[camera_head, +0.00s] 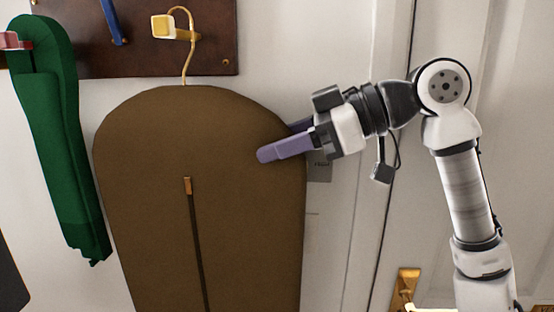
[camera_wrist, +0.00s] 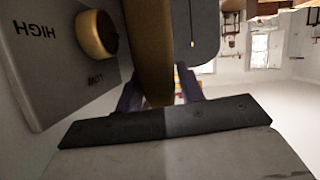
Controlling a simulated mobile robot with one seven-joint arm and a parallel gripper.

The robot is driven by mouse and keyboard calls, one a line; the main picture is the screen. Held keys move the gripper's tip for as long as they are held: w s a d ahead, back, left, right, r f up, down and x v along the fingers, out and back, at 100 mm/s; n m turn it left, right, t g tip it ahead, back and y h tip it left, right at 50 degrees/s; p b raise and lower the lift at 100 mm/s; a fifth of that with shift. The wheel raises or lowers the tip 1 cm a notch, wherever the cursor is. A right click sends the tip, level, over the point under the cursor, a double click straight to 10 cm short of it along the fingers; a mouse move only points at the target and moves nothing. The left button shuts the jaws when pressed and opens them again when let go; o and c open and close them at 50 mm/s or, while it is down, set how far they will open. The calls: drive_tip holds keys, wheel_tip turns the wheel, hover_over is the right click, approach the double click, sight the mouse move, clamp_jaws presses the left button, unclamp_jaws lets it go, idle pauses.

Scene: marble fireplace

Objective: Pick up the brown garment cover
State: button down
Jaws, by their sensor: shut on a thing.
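The brown garment cover (camera_head: 150,170) hangs on a gold hanger from a yellow-tipped hook (camera_head: 163,27), with a zip down its front. My gripper (camera_head: 278,142) is shut on the cover's upper right edge. One purple finger lies across the front; the other is mostly hidden behind the cover. In the wrist view the cover (camera_wrist: 150,45) shows as a brown band running down between the fingers (camera_wrist: 158,98). The cover's lower end is out of the head view.
A green garment (camera_head: 55,130) hangs close on the left. The dark wooden hook board (camera_head: 110,55) is fixed to the wall above. A metal plate marked HIGH and LOW (camera_wrist: 60,60), with a gold knob (camera_wrist: 96,34), is close left of the cover in the wrist view.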

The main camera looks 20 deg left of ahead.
drive_tip(key=shift+r, duration=0.6)
drive_tip(key=shift+d+r, duration=0.15)
drive_tip(key=shift+r, duration=0.05)
drive_tip(key=w+d+b, duration=0.3)
drive_tip(key=w+d, duration=0.1)
drive_tip(key=d, duration=1.3)
drive_tip(key=shift+d+b, duration=0.15)
drive_tip(key=shift+b, duration=0.15)
drive_tip(key=shift+w, duration=0.15)
